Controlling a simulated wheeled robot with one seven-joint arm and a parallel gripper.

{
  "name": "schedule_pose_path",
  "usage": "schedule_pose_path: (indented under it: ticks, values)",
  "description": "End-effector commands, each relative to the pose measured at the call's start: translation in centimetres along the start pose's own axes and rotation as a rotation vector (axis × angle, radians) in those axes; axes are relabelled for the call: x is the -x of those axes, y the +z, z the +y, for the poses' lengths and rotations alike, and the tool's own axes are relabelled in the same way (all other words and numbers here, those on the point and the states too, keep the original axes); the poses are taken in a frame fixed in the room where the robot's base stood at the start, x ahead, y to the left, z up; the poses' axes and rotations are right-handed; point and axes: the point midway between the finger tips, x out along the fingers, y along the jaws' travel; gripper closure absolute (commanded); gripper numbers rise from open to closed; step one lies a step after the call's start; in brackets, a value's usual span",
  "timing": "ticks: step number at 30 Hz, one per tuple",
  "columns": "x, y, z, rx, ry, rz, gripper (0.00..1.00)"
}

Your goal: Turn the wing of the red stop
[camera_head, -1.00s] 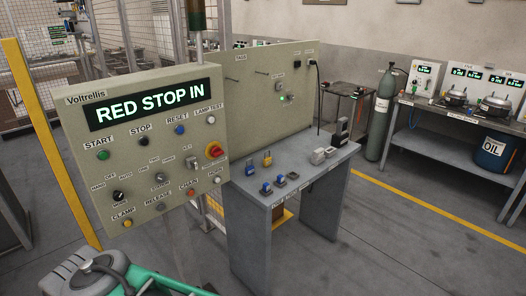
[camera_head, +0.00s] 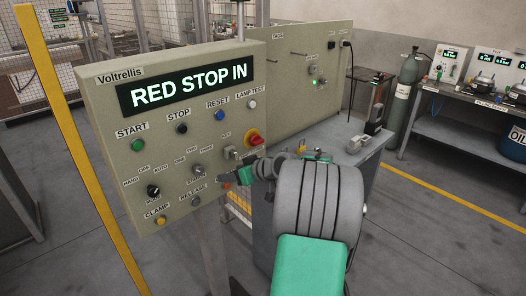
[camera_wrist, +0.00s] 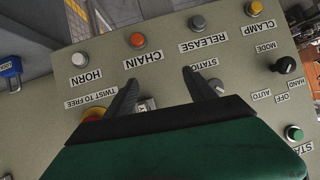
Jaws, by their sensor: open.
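The red stop (camera_head: 256,137) is a red knob on a yellow base at the right edge of the beige control panel (camera_head: 150,85). The panel's display (camera_head: 188,87) reads "RED STOP IN". My gripper (camera_head: 236,174) is in front of the panel's lower right, below the stop, and hides some of the controls there. In the wrist view, upside down, its two dark fingers (camera_wrist: 160,82) stand apart with nothing between them. The stop's yellow and red edge (camera_wrist: 93,114) shows beside the left finger, by the "TWIST TO FREE" label; the rest is hidden behind the gripper.
Close around the gripper are other controls: the chain button (camera_wrist: 137,40), release button (camera_wrist: 197,22), horn button (camera_wrist: 80,59) and mode knob (camera_wrist: 286,65). A grey bench (camera_head: 372,148) with padlocks stands behind my arm. A yellow post (camera_head: 65,120) is at left.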

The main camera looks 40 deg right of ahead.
Motion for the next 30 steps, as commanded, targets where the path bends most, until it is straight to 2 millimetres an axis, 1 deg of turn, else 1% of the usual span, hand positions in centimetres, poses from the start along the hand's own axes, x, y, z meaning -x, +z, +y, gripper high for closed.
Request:
schedule_pose_path:
  ticks: [1,2,3,4,6,7,9,11,18,22,25,30]
  values:
    - [0.8,0.6,4.5,-0.003,0.023,0.113,0.36]
    - [1.7,0.4,6.6,0.006,0.035,0.188,0.36]
    - [3.1,0.1,9.1,0.018,0.053,0.280,0.36]
    - [4.1,0.0,10.5,0.029,0.066,0.342,0.36]
    - [6.3,-0.2,12.7,0.047,0.092,0.447,0.36]
    - [7.0,-0.3,13.3,0.052,0.100,0.478,0.36]
    - [7.6,-0.7,13.9,0.061,0.108,0.517,0.36]
    - [7.3,-1.2,14.0,0.064,0.107,0.527,0.36]
    - [3.4,-3.7,14.1,0.065,0.103,0.523,0.36]
    - [1.8,-4.5,14.3,0.064,0.104,0.522,0.36]
    - [1.3,-4.7,14.5,0.064,0.107,0.522,0.36]
    - [1.2,-4.7,14.5,0.063,0.108,0.522,0.36]
